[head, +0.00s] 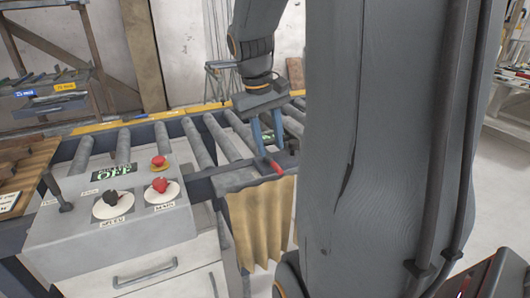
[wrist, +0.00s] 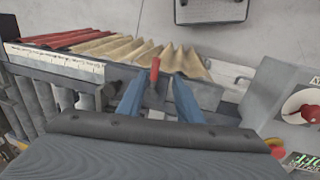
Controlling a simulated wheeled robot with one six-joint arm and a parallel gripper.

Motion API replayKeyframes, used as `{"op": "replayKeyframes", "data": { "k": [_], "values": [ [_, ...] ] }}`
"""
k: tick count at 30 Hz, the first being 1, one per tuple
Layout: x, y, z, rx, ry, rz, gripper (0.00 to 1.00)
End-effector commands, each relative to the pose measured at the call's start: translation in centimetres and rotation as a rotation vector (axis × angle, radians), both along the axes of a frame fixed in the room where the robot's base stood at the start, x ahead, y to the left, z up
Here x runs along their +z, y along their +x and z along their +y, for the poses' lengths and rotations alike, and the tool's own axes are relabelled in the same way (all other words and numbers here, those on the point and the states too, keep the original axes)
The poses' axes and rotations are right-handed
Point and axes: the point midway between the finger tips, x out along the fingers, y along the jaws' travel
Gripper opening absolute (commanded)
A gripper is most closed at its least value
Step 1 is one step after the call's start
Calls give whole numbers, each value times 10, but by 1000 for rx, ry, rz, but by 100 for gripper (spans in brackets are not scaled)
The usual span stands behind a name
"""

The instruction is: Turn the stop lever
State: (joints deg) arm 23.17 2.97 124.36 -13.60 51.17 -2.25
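A small lever with a red handle (head: 273,166), which looks like the stop lever, is on the grey rail above the tan curtain. In the wrist view the red handle (wrist: 155,72) stands in the gap between my two blue fingers, nearer the left one. My gripper (head: 270,150) points down at the rail, its fingertips close to the handle.
A grey control box (head: 110,215) with red and black knobs and a lit green display stands left of the lever. The roller conveyor (head: 195,140) runs behind the rail. The tan curtain (head: 258,222) hangs below it. My arm hides the right side of the head view.

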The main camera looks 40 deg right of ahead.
Motion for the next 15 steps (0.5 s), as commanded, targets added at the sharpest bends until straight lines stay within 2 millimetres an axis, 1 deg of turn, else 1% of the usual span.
{"op": "replayKeyframes", "data": {
  "k": [1, 2, 5, 15],
  "values": [
    [2, -2, -7, -10, -4, 4, 32],
    [2, -3, -9, -12, -6, 7, 32],
    [-6, -5, -13, -17, -7, 12, 32],
    [-56, -8, -24, -22, -6, 11, 32]
  ]
}}
